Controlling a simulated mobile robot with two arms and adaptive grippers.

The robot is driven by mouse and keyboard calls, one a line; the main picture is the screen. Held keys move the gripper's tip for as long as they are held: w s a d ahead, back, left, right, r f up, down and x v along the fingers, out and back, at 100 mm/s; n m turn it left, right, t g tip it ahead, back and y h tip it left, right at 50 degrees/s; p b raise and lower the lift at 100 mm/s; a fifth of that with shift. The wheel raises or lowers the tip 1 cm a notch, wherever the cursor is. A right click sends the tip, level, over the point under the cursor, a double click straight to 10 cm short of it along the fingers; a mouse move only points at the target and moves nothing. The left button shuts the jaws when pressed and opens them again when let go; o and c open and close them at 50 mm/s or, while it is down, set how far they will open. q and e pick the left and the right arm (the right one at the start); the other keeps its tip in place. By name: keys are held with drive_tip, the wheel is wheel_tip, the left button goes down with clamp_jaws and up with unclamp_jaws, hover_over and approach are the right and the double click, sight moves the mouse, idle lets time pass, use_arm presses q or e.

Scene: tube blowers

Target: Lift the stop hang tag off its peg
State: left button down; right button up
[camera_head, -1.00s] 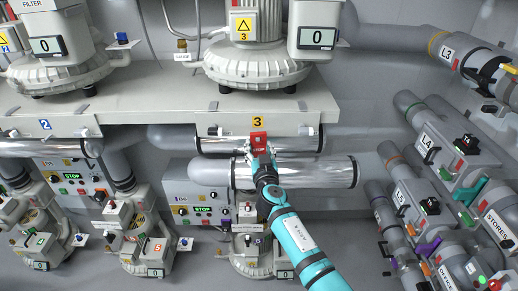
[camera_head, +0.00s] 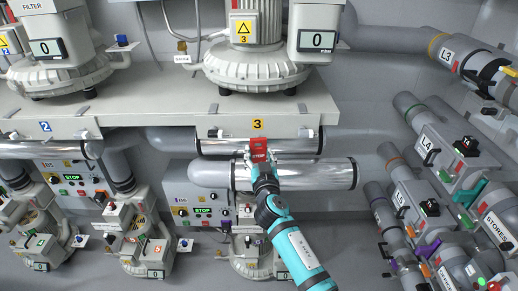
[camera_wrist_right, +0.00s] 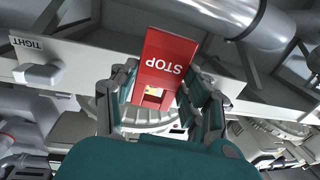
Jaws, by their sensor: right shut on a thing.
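My right gripper (camera_head: 262,163) is shut on the tag's lower part. In the right wrist view the tag (camera_wrist_right: 166,58) reads upside down and stands out between the two fingers of my right gripper (camera_wrist_right: 160,95). A cut-out with something yellow behind it shows near its lower end. The peg cannot be made out, so I cannot tell whether the tag still touches it. My left gripper is out of view.
The pale shelf (camera_head: 160,104) carries the blower (camera_head: 257,66) above the tag. A shiny horizontal pipe (camera_head: 318,174) runs close below and behind my right gripper. A control box (camera_head: 190,204) stands at its left.

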drive_tip(key=s+b, duration=0.3)
drive_tip(key=s, duration=1.3)
drive_tip(key=shift+s, duration=0.3)
